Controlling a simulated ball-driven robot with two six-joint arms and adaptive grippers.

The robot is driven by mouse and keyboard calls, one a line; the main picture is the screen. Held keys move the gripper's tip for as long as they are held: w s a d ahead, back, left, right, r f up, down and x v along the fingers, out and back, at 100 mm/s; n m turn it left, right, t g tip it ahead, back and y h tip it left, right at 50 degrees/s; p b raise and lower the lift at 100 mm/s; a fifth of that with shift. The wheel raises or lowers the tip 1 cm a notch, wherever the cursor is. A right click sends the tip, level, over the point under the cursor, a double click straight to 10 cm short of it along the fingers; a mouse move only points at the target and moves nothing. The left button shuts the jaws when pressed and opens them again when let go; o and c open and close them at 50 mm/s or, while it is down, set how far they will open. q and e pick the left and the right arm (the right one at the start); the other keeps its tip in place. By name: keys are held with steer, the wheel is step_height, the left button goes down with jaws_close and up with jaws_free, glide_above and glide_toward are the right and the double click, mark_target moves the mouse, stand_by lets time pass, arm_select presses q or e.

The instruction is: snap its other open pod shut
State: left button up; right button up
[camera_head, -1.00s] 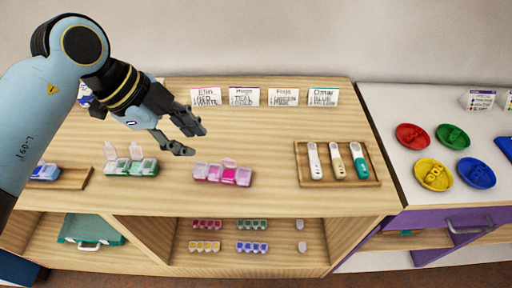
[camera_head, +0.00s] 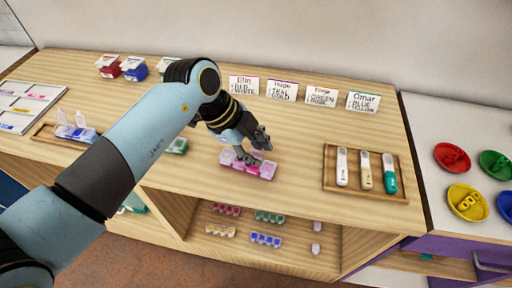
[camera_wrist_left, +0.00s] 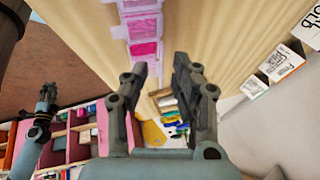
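The pink pill organizer (camera_head: 239,166) lies on the wooden counter, its magenta and pale pink pods partly hidden by my left gripper (camera_head: 256,150). It also shows at the top of the left wrist view (camera_wrist_left: 144,48). Whether any of its lids stands up now is hard to tell. My left gripper (camera_wrist_left: 158,72) is open with nothing between its fingers, the fingertips close to the organizer; contact cannot be told. My right gripper (camera_wrist_left: 46,95) shows small at the left of the wrist view; its fingers are unclear.
A green organizer (camera_head: 179,147) is mostly behind my left arm. A blue organizer with raised lids (camera_head: 80,134) lies on a wooden tray at left. Name cards (camera_head: 282,90) stand behind. A tray (camera_head: 329,181) with three pen-like devices is at right. Counter between is clear.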

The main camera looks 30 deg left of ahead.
arm_select(q)
jaws_close()
steer(key=shift+s+f+t, duration=0.2)
steer(key=shift+s+t, duration=0.3)
steer(key=shift+t, duration=0.4)
steer(key=shift+s+d+f+m+t, duration=0.1)
steer(key=shift+s+m+t, duration=0.1)
steer(key=shift+t, duration=0.35)
steer(key=shift+s+f+m+t, duration=0.1)
steer(key=shift+m+t, duration=0.1)
steer(key=shift+t, duration=0.35)
steer(key=shift+s+t, duration=0.1)
steer(key=shift+t, duration=0.6)
